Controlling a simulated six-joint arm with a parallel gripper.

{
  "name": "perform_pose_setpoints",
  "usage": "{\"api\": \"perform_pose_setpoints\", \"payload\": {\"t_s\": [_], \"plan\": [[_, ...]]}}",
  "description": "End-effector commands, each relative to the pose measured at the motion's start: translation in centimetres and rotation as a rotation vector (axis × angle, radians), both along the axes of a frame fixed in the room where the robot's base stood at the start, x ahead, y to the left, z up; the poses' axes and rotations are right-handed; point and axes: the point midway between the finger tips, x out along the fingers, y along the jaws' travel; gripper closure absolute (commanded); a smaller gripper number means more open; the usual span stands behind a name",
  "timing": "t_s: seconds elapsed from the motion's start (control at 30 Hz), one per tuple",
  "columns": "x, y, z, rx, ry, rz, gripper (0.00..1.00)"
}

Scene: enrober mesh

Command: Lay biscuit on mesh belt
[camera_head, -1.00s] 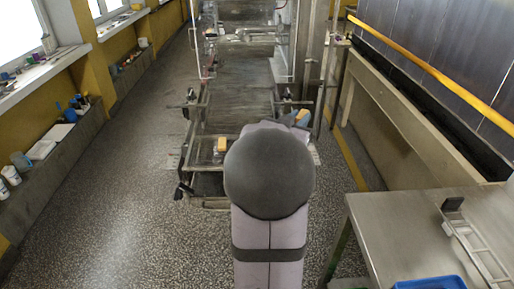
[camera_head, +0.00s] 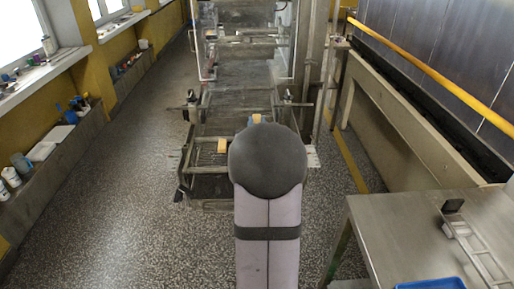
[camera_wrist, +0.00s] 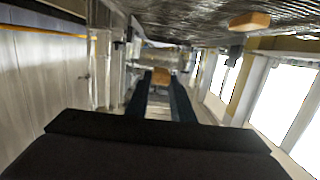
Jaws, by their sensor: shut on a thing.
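A small orange-tan biscuit (camera_wrist: 160,77) is between the two dark blue fingers of my gripper (camera_wrist: 161,92) in the wrist view. The gripper is shut on it. In the head view the held biscuit (camera_head: 256,118) shows just above my rounded arm link, which hides most of the gripper. The mesh belt (camera_head: 238,75) runs away from me; it is at the top of the wrist view (camera_wrist: 185,14). A second biscuit (camera_head: 222,146) lies on the near mesh, left of my arm, and shows at the upper right of the wrist view (camera_wrist: 250,21).
The belt's metal frame (camera_head: 186,150) and posts stand on both sides. A clear-panelled housing (camera_head: 210,45) stands over the far belt. A steel table (camera_head: 400,230) with a blue tray (camera_head: 430,284) is at front right. The floor at left is clear.

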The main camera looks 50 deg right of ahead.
Motion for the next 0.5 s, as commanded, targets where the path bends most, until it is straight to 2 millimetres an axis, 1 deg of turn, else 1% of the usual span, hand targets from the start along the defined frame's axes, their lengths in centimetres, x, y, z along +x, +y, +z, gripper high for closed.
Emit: {"api": "perform_pose_setpoints", "payload": {"t_s": [0.3,0.4,0.5], "plan": [[0.0,0.0,-4.4,0.003,0.004,-0.001,0.91],[0.0,0.0,-5.2,0.001,0.003,-0.001,0.91],[0.0,0.0,-5.5,0.000,0.002,-0.001,0.91]]}}
